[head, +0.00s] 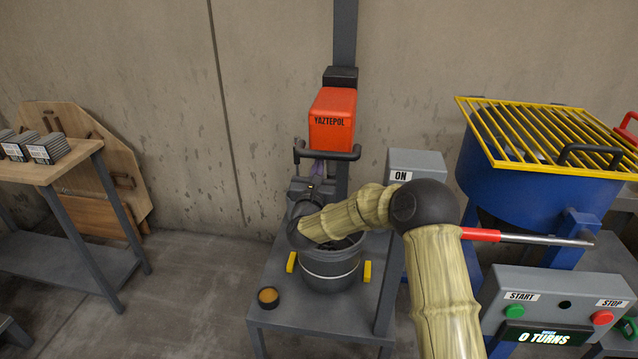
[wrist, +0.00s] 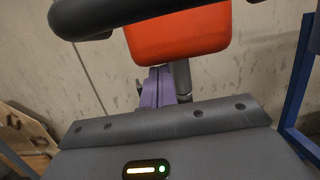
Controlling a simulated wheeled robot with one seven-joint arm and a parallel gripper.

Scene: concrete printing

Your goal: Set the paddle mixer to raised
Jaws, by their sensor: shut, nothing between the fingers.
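The paddle mixer (head: 331,118) has an orange motor housing marked YAZTEPOL on a dark upright column. In the wrist view the orange housing (wrist: 180,38) fills the top middle. Its black handlebar (head: 340,155) runs below the housing in the head view and crosses the top of the wrist view (wrist: 140,15). A dark bucket (head: 330,268) stands under the mixer. My arm hides the lower shaft and paddle. My gripper (head: 318,166) points up just below the left part of the handlebar. Its purple fingers (wrist: 155,85) look shut and empty; contact with the bar cannot be told.
A grey ON box (head: 415,162) stands right of the column. The blue drum (head: 500,180) with yellow grate and a START/STOP panel (head: 555,300) is at the right. A wooden-topped bench (head: 60,165) is at the left.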

